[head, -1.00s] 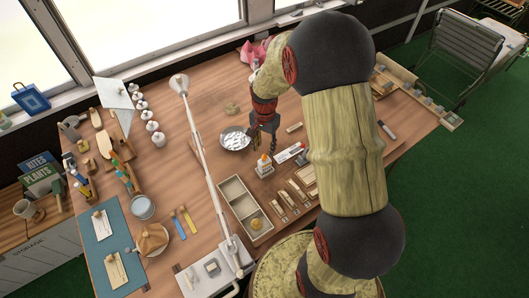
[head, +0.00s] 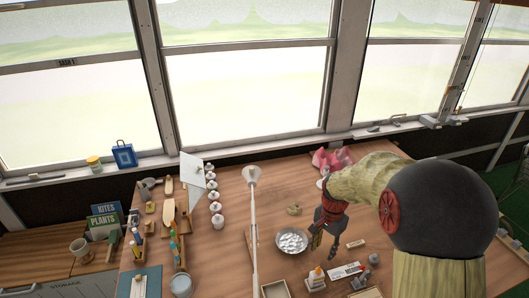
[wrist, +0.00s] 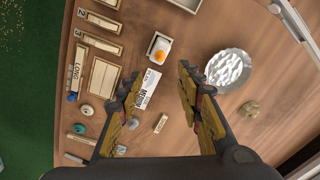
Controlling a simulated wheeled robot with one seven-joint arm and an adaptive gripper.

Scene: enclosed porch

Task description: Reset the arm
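My gripper (head: 318,238) hangs over the wooden table (head: 230,262), just right of a foil-lined round bowl (head: 292,241). In the wrist view my gripper (wrist: 154,84) has its two yellow-padded fingers spread apart with nothing held between them. Below and beyond the fingers lie a white labelled box (wrist: 149,88) and a small bottle with an orange cap (wrist: 160,55) in a tray. My arm reaches in from the right in the head view.
A white lamp arm (head: 254,220) stands left of the bowl. Several white knobbed pieces (head: 214,196) line up near a white panel (head: 191,180). A pink crumpled thing (head: 333,160) lies at the back. Windows and a sill (head: 90,180) bound the far side.

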